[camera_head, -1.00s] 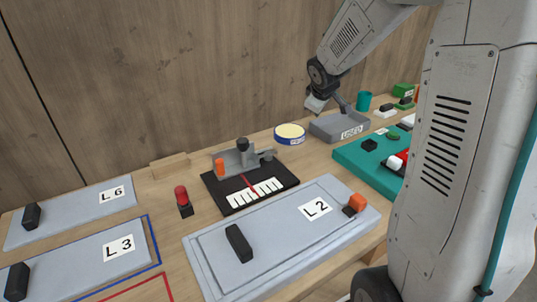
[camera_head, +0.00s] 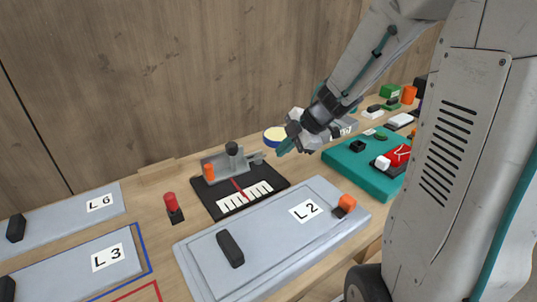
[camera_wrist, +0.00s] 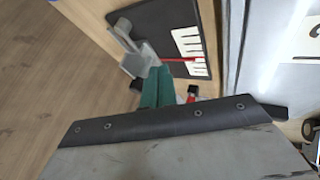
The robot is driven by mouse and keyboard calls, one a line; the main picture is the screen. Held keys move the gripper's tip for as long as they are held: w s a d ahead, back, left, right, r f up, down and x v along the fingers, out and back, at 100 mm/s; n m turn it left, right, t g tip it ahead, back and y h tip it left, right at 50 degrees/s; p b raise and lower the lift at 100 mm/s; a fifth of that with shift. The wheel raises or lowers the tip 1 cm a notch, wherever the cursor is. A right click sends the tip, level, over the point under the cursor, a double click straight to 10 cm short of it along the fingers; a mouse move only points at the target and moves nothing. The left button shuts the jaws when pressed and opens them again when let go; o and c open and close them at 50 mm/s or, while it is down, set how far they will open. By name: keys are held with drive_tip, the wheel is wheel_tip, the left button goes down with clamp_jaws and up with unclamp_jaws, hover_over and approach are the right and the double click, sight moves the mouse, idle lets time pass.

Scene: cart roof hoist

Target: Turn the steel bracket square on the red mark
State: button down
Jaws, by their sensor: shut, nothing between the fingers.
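The steel bracket (camera_head: 222,166) is a grey piece with an orange knob and a black knob, lying on a black plate (camera_head: 207,196). The red mark (camera_head: 239,187) is a thin line on that plate, beside a white scale (camera_head: 247,196). My gripper (camera_head: 284,148) has teal fingers, shut and empty, just right of the bracket's arm end and above the bench. In the wrist view the shut fingers (camera_wrist: 156,88) overlap the near end of the bracket (camera_wrist: 138,60). I cannot tell whether they touch it. The red mark (camera_wrist: 177,60) shows there to the right of the bracket.
A plate marked L2 (camera_head: 285,240) lies in front of the black plate. A red-topped peg (camera_head: 171,203) stands to its left. A yellow-topped round tin (camera_head: 274,136) is behind my gripper. A teal tray (camera_head: 350,170) lies to the right. Plates L6 and L3 lie left.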

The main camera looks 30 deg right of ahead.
approach(247, 166)
drive_tip(key=s+f, duration=0.1)
drive_tip(key=s+a+f, duration=0.1)
drive_tip(key=s+f, duration=0.1)
drive_tip(key=shift+s+a+f, duration=0.1)
drive_tip(key=shift+s+a, duration=0.1)
drive_tip(key=shift+s, duration=0.05)
drive_tip(key=w, duration=0.3)
drive_tip(key=shift+w+a+f, duration=0.15)
drive_tip(key=shift+a+f, duration=0.05)
drive_tip(key=shift+f, duration=0.1)
drive_tip(key=shift+w, duration=0.6)
drive_tip(key=shift+w+n, duration=0.3)
drive_tip(key=shift+w, duration=0.3)
